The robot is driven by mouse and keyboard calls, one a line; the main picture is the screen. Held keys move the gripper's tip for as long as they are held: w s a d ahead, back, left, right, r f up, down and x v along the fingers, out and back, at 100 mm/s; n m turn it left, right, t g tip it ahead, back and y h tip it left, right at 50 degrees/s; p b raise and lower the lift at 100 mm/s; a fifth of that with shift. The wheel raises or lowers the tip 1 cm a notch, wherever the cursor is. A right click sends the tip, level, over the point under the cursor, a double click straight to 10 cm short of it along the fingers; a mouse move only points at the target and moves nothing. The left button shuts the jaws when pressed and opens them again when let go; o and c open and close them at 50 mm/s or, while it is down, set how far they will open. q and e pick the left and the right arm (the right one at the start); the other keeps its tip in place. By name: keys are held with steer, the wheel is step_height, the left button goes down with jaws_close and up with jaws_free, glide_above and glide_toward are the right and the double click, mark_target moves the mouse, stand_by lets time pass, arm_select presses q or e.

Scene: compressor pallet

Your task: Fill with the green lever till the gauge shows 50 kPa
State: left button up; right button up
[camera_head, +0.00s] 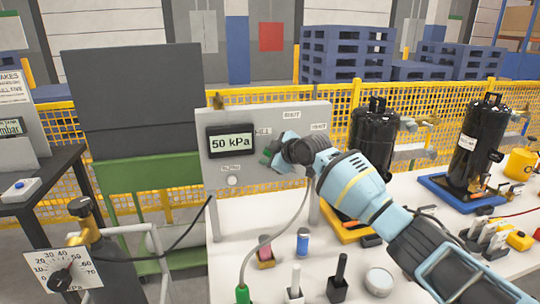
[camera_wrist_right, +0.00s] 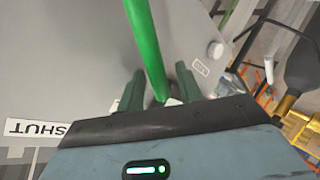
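The gauge (camera_head: 231,142) on the grey panel (camera_head: 219,185) reads 50 kPa. My right gripper (camera_head: 271,152) is at the panel, right of the gauge and below the SHUT label. In the right wrist view the green lever (camera_wrist_right: 147,45) runs between the two fingers of my right gripper (camera_wrist_right: 159,85). A gap shows on each side of the lever, so the fingers look open around it. In the head view my gripper hides most of the lever and its pivot. My left gripper is in neither view.
Black compressors (camera_head: 372,140) (camera_head: 473,143) stand on the white table at the right.

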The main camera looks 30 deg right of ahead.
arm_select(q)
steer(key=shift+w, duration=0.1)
arm_select(e)
steer(key=shift+s, duration=0.1)
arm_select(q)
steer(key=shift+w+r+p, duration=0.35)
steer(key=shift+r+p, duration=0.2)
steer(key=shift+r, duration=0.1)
arm_select(e)
steer(key=v, duration=0.7)
steer(key=shift+s+r, duration=0.15)
steer(key=shift+s, duration=0.15)
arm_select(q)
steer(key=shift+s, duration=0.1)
